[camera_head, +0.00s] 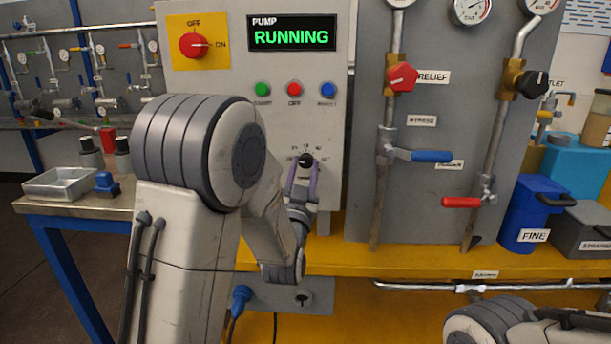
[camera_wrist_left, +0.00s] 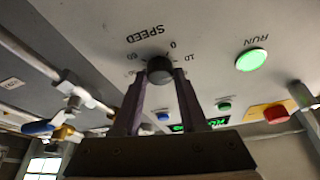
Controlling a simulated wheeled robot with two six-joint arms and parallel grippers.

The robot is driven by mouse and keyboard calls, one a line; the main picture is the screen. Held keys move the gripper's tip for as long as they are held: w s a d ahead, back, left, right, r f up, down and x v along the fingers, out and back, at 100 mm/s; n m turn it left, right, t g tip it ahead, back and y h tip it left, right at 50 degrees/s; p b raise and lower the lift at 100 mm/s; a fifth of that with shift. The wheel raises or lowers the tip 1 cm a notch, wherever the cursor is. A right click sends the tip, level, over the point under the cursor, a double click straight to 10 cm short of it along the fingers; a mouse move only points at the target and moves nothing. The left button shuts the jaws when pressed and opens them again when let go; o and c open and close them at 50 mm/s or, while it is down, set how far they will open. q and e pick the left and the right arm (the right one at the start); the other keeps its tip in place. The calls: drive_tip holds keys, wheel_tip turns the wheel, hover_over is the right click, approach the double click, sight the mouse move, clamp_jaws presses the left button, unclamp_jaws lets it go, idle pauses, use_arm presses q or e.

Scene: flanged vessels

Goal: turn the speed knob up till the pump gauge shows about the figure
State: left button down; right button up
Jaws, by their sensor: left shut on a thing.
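The black speed knob (camera_head: 306,160) sits low on the light pump panel (camera_head: 325,205). It also shows in the left wrist view (camera_wrist_left: 159,70), below the upside-down word SPEED and among scale figures. My left gripper (camera_head: 304,170) is shut on the knob, with one purple-grey finger on each side. The knob's pointer mark is not clear. The pump display (camera_head: 292,33) reads RUNNING in green. A round gauge (camera_head: 471,10) shows at the top right, cut by the picture edge; its figure is too small to read. My right gripper is not in view.
A red selector (camera_head: 194,45) and green, red and blue buttons (camera_head: 293,89) are above the knob. To the right are a red relief knob (camera_head: 402,77), a blue-handled valve (camera_head: 431,156) and a red-handled valve (camera_head: 461,202). A metal tray (camera_head: 62,183) stands at left.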

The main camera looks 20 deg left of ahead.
use_arm(q)
drive_tip(key=shift+c, duration=2.2)
unclamp_jaws()
drive_tip(key=b+v, duration=1)
drive_tip(key=b, duration=0.4)
drive_tip(key=shift+s, duration=0.15)
drive_tip(key=shift+d+f, duration=0.1)
